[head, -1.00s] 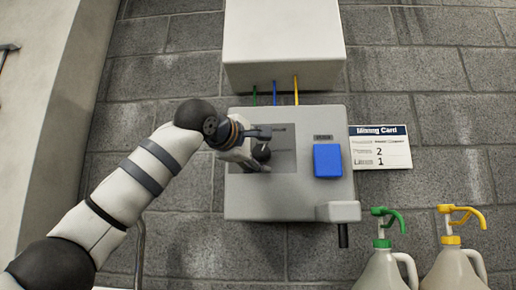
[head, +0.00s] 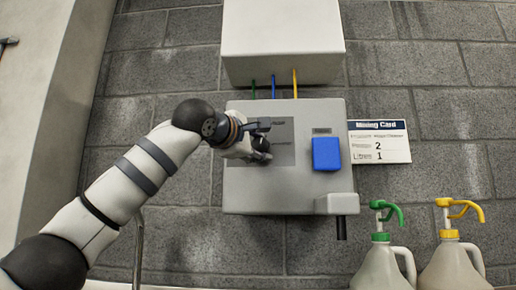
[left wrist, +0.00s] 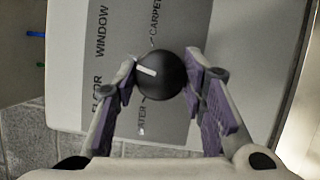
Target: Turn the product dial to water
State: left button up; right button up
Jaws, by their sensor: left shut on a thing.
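The product dial (left wrist: 165,85) is a round black knob with a white pointer mark on a grey label panel (head: 278,134). Its mark lies on the left side of the knob in the left wrist view. The labels WINDOW, CARPET and FLOOR surround it, and a partly hidden label (left wrist: 141,122) reads "ATER". My left gripper (left wrist: 161,74) is shut on the dial, with a finger on each side. In the head view, my left gripper (head: 264,142) is at the panel and largely hides the dial. My right gripper is out of view.
The grey dispenser box (head: 250,199) has a blue button (head: 326,154) right of the panel. A mixing card (head: 380,142) hangs to its right. Jugs with a green pump (head: 384,214) and a yellow pump (head: 458,208) stand at lower right. A white box (head: 283,35) is above.

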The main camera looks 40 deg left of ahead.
pick_arm(q)
jog(key=n+b, duration=0.1)
jog(key=n, duration=0.1)
jog(key=n+t+y+b, duration=0.1)
jog(key=n, duration=0.1)
jog(key=shift+w+f+n, duration=0.15)
jog(key=shift+f+n, duration=0.25)
jog(key=n+y+b, duration=0.1)
jog(key=n+b, duration=0.1)
jog(key=n, duration=0.1)
jog(key=n+t+y+b, duration=0.1)
jog(key=n+y+b, duration=0.1)
jog(key=n, duration=0.1)
jog(key=shift+d+n, duration=0.15)
jog(key=shift+n, duration=0.25)
jog(key=n+y+b, duration=0.2)
jog(key=n, duration=0.3)
jog(key=shift+r+n+g+y+b, duration=0.15)
jog(key=shift+n+g+y+b, duration=0.45)
jog(key=shift+n+y, duration=1.05)
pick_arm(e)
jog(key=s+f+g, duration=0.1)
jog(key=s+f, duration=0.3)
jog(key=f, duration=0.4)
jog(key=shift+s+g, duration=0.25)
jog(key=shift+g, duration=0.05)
pick_arm(q)
jog(key=shift+d+n+h, duration=0.1)
jog(key=shift+n+h, duration=0.15)
jog(key=shift+n, duration=0.4)
